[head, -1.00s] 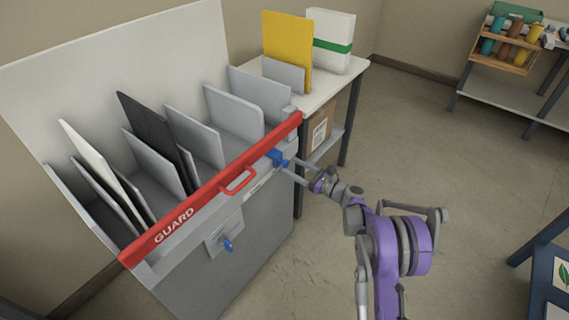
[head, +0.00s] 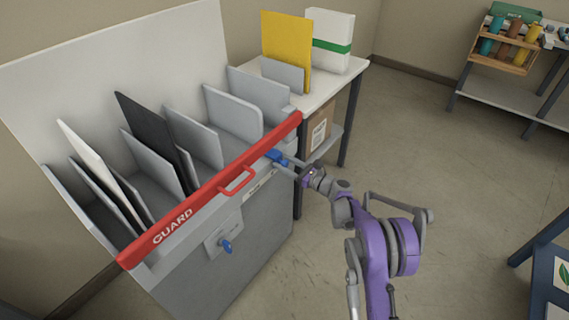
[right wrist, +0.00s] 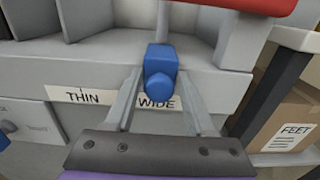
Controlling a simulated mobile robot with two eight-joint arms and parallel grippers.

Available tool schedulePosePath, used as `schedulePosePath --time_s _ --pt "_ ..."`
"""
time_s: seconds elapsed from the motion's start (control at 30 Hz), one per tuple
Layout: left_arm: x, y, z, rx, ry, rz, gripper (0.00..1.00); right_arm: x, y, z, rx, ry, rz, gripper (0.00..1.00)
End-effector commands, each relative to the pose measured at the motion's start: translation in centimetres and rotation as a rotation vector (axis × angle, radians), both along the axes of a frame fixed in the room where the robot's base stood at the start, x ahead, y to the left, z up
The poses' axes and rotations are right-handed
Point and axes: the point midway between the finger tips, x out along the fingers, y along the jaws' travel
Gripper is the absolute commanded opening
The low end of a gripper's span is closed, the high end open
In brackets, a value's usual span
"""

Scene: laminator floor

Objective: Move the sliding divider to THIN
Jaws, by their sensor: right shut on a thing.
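The sliding divider's blue knob (head: 275,155) sticks out from the front of the grey bin machine, near its right end. In the right wrist view the blue knob (right wrist: 160,75) stands above the WIDE label (right wrist: 158,102). The THIN label (right wrist: 82,96) is to its left. My right gripper (head: 284,160) is at the knob, its two fingers on either side, shut on it. The divider plate behind the knob is hard to tell from the other grey plates (head: 232,112). My left gripper is not in view.
A red guard bar (head: 210,195) with a handle runs along the machine's front top edge, just above the knob. A blue knob (head: 225,246) sits on a panel lower left. A side table (head: 330,82) stands behind right, with a carton (head: 320,128) below.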

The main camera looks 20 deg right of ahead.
Motion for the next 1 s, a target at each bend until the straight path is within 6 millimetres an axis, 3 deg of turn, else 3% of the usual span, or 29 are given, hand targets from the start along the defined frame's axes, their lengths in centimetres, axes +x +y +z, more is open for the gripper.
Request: schedulePosePath --time_s 0.4,0.8,1.0 --pt "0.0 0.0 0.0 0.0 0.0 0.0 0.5 -0.3 0.4 0.0 0.0 0.0 0.002 0.0" --pt "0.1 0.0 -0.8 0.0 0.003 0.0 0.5 -6.3 8.3 -0.1 0.0 0.0 0.005 0.0" --pt "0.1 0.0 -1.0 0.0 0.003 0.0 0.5 -7.7 9.8 -0.1 -0.001 -0.001 0.003 0.0"
